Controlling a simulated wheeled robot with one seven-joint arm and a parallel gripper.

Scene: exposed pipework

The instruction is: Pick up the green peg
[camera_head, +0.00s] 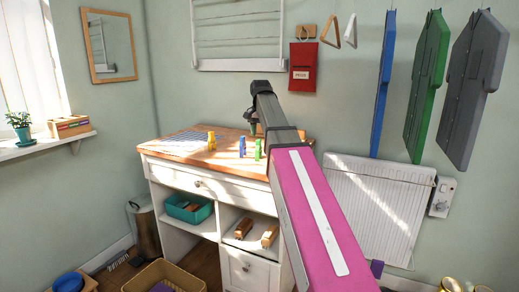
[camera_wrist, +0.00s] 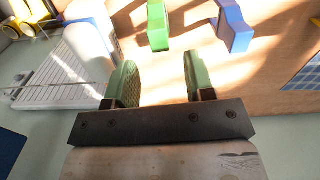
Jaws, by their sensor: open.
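The green peg (camera_head: 258,149) stands on the wooden top of a white cabinet, near its right side. In the wrist view the green peg (camera_wrist: 158,26) shows at the top, ahead of my gripper (camera_wrist: 160,82). The gripper's two green-padded fingers are spread apart with nothing between them. The peg lies beyond the fingertips, roughly in line with the gap. In the head view my arm hides most of the gripper, and a dark end of it shows above the cabinet top.
A blue peg (camera_head: 242,147) stands left of the green one; it also shows in the wrist view (camera_wrist: 233,26). A yellow peg (camera_head: 211,141) stands farther left, by a checked mat (camera_head: 184,141). A white radiator (camera_head: 375,205) is on the wall at right.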

